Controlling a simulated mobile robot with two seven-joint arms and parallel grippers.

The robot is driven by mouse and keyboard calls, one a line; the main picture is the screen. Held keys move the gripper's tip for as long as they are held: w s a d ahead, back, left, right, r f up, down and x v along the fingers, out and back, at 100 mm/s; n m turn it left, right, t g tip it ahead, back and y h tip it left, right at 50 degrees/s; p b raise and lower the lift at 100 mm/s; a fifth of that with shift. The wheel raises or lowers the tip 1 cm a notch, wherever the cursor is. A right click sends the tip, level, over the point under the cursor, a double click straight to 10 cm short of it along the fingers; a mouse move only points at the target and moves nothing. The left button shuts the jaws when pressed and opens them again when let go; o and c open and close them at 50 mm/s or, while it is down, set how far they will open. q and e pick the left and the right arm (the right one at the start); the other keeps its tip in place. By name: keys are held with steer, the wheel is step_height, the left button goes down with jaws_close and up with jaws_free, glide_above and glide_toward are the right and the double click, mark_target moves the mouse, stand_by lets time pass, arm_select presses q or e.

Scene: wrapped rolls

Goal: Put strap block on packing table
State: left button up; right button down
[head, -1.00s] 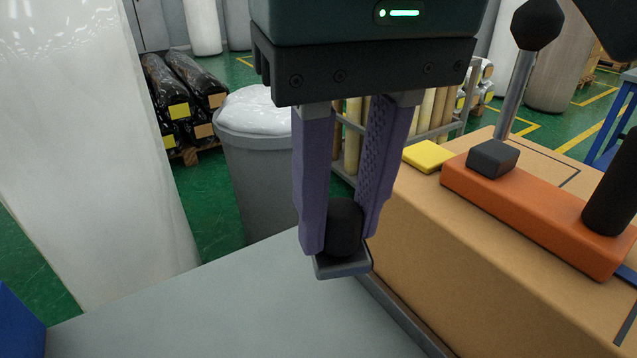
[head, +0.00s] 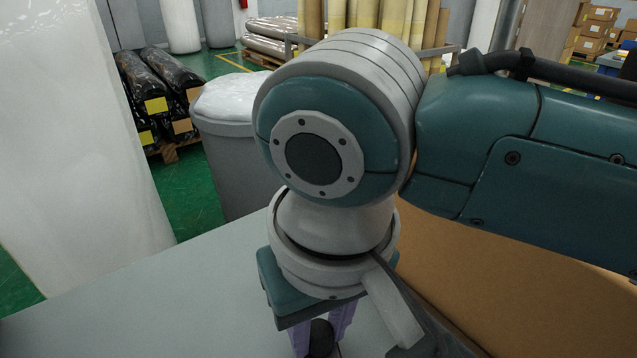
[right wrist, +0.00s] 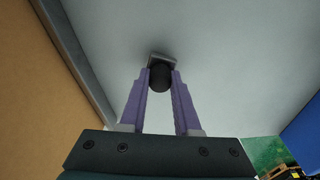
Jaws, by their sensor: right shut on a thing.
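The strap block is a black rounded knob on a small grey base. In the right wrist view the strap block (right wrist: 159,77) sits between the purple fingers of my right gripper (right wrist: 162,80), which is shut on its knob. In the head view the knob (head: 321,337) shows at the bottom edge between the fingers of my right gripper (head: 322,345), and its base is out of frame. The packing table (head: 160,300) is the plain grey top below. The block is over this top; I cannot tell whether it touches. My left gripper is not in view.
A large cardboard box (head: 520,300) stands along the right of the grey top, mostly behind my right arm. A grey bin (head: 235,160) and a white wrapped roll (head: 75,150) stand beyond the top. The grey top is clear at the left.

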mark_target(324, 342)
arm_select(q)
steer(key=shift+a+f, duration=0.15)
arm_select(e)
steer(key=shift+f, duration=0.45)
steer(key=shift+f, duration=0.1)
steer(key=c, duration=0.6)
jaws_free()
arm_select(q)
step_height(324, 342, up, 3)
steer(key=p, duration=0.3)
arm_select(e)
steer(key=r, duration=0.7)
steer(key=s+r, duration=0.1)
steer(key=r, duration=0.3)
steer(key=shift+d, duration=0.2)
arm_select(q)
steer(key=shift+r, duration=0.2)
arm_select(e)
steer(key=shift+s+r, duration=0.2)
steer(key=shift+r, duration=0.4)
